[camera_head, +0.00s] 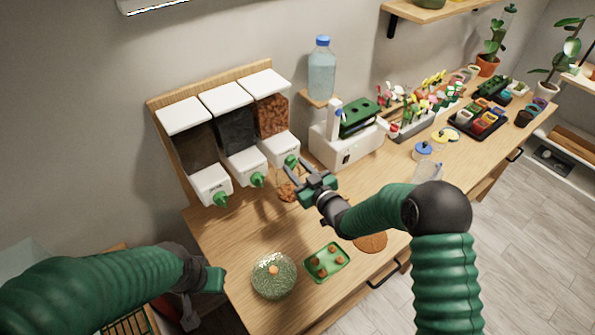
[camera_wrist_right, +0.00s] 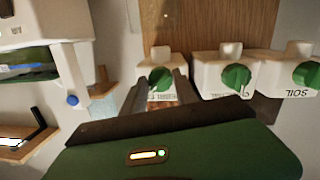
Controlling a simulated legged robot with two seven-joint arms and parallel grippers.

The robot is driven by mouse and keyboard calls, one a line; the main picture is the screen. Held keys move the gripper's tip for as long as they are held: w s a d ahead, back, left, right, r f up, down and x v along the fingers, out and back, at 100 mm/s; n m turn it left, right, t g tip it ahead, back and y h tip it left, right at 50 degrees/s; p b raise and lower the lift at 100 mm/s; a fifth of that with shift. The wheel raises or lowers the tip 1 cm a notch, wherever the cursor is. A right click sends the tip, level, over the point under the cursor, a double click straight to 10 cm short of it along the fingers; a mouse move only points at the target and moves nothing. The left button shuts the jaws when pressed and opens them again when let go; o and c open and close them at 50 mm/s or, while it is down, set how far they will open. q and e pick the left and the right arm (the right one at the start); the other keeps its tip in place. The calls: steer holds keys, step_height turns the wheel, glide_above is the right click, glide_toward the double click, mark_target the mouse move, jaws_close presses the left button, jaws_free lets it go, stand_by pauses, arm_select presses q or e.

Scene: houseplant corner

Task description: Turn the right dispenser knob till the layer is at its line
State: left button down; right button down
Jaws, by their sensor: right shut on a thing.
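The right dispenser, with orange-brown chunks in its clear bin (camera_head: 271,115), has a green knob (camera_head: 291,161) at its white spout. My right gripper (camera_head: 294,170) is at this knob. In the right wrist view the knob (camera_wrist_right: 161,77) sits between the two fingers, which are shut on it. Below the spout lies an orange-brown layer (camera_head: 287,192), apparently in a clear container; my gripper partly covers it, and I cannot make out a line. My left gripper (camera_head: 213,280) is low at the left, away from the dispensers; its jaws do not show clearly.
Two more dispensers with green knobs (camera_head: 257,179) (camera_head: 221,199) stand to the left. A white machine (camera_head: 345,145) stands close on the right, under a water bottle (camera_head: 321,70). A round terrarium jar (camera_head: 273,276) and green tray (camera_head: 326,262) are in front.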

steer(key=m, duration=0.3)
steer(key=shift+w+r+y+b, duration=0.15)
steer(key=shift+r+y+b, duration=0.15)
steer(key=shift+r, duration=0.05)
steer(key=shift+d+r+m+g+y, duration=0.15)
steer(key=shift+m+g, duration=0.1)
steer(key=shift+m, duration=0.85)
steer(key=shift+m+g+y, duration=0.15)
steer(key=shift+m+g, duration=0.1)
steer(key=shift+m, duration=0.85)
steer(key=shift+w, duration=0.1)
steer(key=c, duration=1.3)
jaws_free()
steer(key=o, duration=0.3)
steer(key=shift+f, duration=0.25)
steer(key=shift+o, duration=0.2)
